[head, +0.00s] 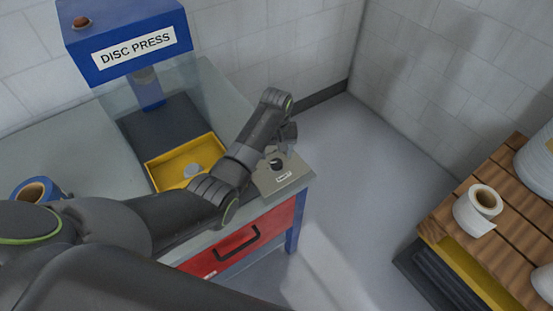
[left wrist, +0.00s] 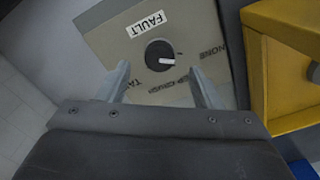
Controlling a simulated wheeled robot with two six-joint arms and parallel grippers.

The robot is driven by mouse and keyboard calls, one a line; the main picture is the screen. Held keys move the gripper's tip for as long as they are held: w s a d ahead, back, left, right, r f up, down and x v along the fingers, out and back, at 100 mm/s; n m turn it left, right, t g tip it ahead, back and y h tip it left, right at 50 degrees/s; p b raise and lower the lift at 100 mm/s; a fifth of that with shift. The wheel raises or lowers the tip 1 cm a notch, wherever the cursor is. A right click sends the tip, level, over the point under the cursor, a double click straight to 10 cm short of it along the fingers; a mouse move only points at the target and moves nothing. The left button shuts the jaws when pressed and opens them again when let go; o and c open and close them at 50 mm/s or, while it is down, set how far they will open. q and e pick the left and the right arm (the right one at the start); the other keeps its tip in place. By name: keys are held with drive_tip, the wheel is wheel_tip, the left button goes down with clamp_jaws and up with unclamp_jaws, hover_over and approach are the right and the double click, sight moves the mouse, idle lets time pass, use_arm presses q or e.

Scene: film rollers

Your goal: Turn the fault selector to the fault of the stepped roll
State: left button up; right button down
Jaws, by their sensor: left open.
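The fault selector box (head: 284,182) stands on the right corner of the bench, partly behind my left arm. In the left wrist view its panel (left wrist: 105,45) bears a FAULT label (left wrist: 147,24) and a round black knob (left wrist: 158,53). The knob's white pointer aims to the right of the picture, slightly down. NONE reads at the right; other lettering below the knob is partly hidden by the fingers. My left gripper (left wrist: 159,72) is open, its fingers close to the knob, one on each side; contact cannot be told. My right gripper is not in view.
The blue disc press (head: 128,40) with a yellow tray (head: 160,180) stands on the bench. A blue roll (head: 35,189) lies at the left. White rolls, one small (head: 476,209), stand on a wooden pallet (head: 440,220) at the right. I cannot tell which is stepped. Floor between is clear.

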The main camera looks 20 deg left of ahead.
sight(276, 162)
use_arm(q)
drive_tip(key=shift+f, duration=2.25)
drive_tip(key=shift+w, duration=0.1)
drive_tip(key=c, duration=1)
drive_tip(key=m+p, duration=0.1)
drive_tip(key=m, duration=0.1)
drive_tip(key=shift+r+m+p, duration=0.15)
drive_tip(key=shift+m+p, duration=0.25)
drive_tip(key=shift+a+m+p, duration=0.1)
drive_tip(key=shift+m+p, duration=0.8)
drive_tip(key=shift+m, duration=1.6)
